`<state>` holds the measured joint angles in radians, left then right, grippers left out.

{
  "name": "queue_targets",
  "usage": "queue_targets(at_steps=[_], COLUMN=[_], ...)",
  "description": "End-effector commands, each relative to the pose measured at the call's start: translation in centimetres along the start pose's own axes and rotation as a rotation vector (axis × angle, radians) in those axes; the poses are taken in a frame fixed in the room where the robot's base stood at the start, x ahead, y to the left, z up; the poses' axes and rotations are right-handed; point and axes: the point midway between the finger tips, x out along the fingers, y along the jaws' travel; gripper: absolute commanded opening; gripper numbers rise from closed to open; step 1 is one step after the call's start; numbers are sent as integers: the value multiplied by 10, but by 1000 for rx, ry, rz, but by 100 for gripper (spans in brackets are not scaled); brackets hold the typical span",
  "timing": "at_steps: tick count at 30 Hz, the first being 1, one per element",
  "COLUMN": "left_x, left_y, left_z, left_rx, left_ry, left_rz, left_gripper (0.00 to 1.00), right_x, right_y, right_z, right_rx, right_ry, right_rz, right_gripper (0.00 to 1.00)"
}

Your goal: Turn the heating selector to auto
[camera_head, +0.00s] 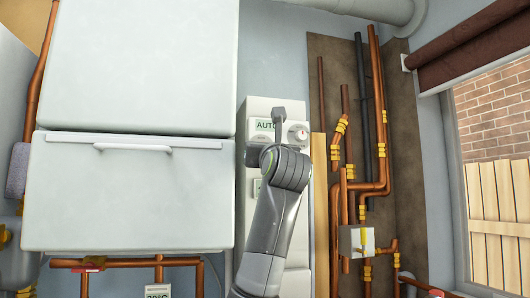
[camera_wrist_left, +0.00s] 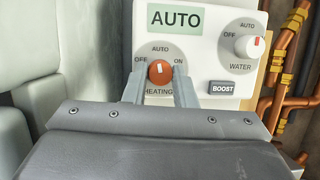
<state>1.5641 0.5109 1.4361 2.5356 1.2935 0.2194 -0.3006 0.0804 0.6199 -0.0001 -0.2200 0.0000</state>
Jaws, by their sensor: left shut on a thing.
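The heating selector (camera_wrist_left: 160,72) is an orange-red round knob on a white control panel (camera_wrist_left: 208,66), low in the left wrist view. Its white mark stands about upright, toward the AUTO label above it; OFF is at left and ON at right. My left gripper (camera_wrist_left: 160,78) is shut on the knob, one grey finger on each side. The display above (camera_wrist_left: 175,18) reads AUTO; it also shows in the head view (camera_head: 265,125). There my left arm (camera_head: 277,215) rises in front of the panel and hides the knob. My right gripper is not in view.
Right of the heating selector is a white water knob (camera_wrist_left: 249,46) with a red mark, above a dark BOOST button (camera_wrist_left: 221,88). Copper pipes (camera_head: 376,120) run on the wall to the right. A large white cabinet (camera_head: 130,195) stands at the left.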

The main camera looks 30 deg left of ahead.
Motion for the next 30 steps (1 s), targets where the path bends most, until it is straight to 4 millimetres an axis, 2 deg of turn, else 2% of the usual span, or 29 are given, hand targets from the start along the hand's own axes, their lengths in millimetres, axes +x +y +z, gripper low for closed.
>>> queue_targets(at_steps=[12, 29, 30], left_x=[0, 0, 0], left_y=[1, 1, 1], left_z=[0, 1, 1], left_rx=[184, 212, 212], left_ry=[10, 12, 12], left_rz=[-67, -77, -77], left_gripper=[2, 2, 27], right_x=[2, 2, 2], right_y=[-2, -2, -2], right_z=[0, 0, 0], right_rx=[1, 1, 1], right_ry=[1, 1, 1], right_rz=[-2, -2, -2], right_gripper=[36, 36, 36])
